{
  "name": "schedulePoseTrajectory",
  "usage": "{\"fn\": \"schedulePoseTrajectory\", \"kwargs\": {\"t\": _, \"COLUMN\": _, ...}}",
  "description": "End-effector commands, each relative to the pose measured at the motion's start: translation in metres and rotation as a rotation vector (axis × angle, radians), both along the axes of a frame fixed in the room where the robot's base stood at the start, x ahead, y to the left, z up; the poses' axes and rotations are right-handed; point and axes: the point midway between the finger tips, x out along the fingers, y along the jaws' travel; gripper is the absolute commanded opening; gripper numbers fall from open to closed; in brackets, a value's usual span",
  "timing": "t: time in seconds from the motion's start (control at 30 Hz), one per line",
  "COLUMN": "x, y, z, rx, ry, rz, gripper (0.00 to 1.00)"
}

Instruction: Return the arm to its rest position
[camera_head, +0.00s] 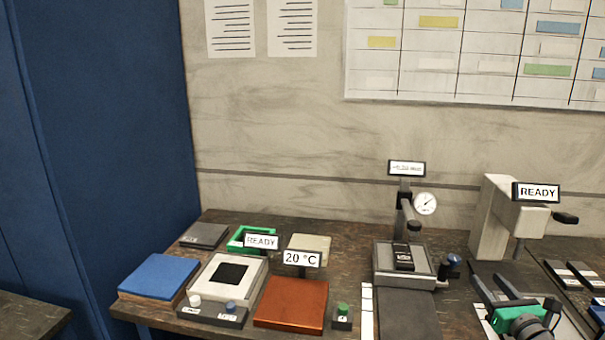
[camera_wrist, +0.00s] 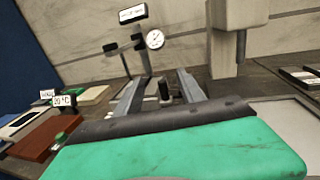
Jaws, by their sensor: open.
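My gripper (camera_head: 490,282) is at the lower right in the head view, above the right part of the bench. Its two grey fingers are spread apart, with nothing seen held between them. In the wrist view my gripper (camera_wrist: 158,80) points toward the dial-gauge stand (camera_wrist: 145,60). That stand (camera_head: 404,215) is at the middle right in the head view, with a small black block (camera_head: 403,257) on its grey base. The block lies ahead of the fingers and appears apart from them. The green part filling the front of the wrist view appears to be my own gripper body.
A pale machine (camera_head: 490,220) with a READY sign stands behind my gripper. To the left are a brown-red plate (camera_head: 291,304), a white-framed plate (camera_head: 228,301), a blue pad (camera_head: 158,276) and a green frame (camera_head: 236,239). Dark flat items (camera_head: 571,275) lie at the far right.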

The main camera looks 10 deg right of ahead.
Motion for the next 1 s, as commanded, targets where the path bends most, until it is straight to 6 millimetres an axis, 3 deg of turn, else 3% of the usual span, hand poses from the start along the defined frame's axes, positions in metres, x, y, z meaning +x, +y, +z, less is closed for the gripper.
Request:
{"fn": "schedulePoseTrajectory", "kwargs": {"t": 0.07, "x": 0.001, "y": 0.002, "z": 0.000, "rx": -0.005, "ry": 0.002, "rz": 0.003, "gripper": 0.47}}
{"fn": "schedulePoseTrajectory", "kwargs": {"t": 0.43, "x": 0.032, "y": 0.070, "z": -0.008, "rx": -0.332, "ry": 0.166, "rz": 0.160, "gripper": 0.47}}
{"fn": "schedulePoseTrajectory", "kwargs": {"t": 0.57, "x": 0.043, "y": 0.113, "z": -0.013, "rx": -0.535, "ry": 0.248, "rz": 0.267, "gripper": 0.47}}
{"fn": "schedulePoseTrajectory", "kwargs": {"t": 0.73, "x": 0.046, "y": 0.190, "z": -0.025, "rx": -0.939, "ry": 0.369, "rz": 0.497, "gripper": 0.47}}
{"fn": "schedulePoseTrajectory", "kwargs": {"t": 0.87, "x": 0.021, "y": 0.265, "z": -0.034, "rx": -1.407, "ry": 0.442, "rz": 0.793, "gripper": 0.47}}
{"fn": "schedulePoseTrajectory", "kwargs": {"t": 0.9, "x": 0.005, "y": 0.289, "z": -0.037, "rx": -1.579, "ry": 0.448, "rz": 0.912, "gripper": 0.47}}
{"fn": "schedulePoseTrajectory", "kwargs": {"t": 1.0, "x": -0.049, "y": 0.336, "z": -0.041, "rx": -2.002, "ry": 0.413, "rz": 1.246, "gripper": 0.47}}
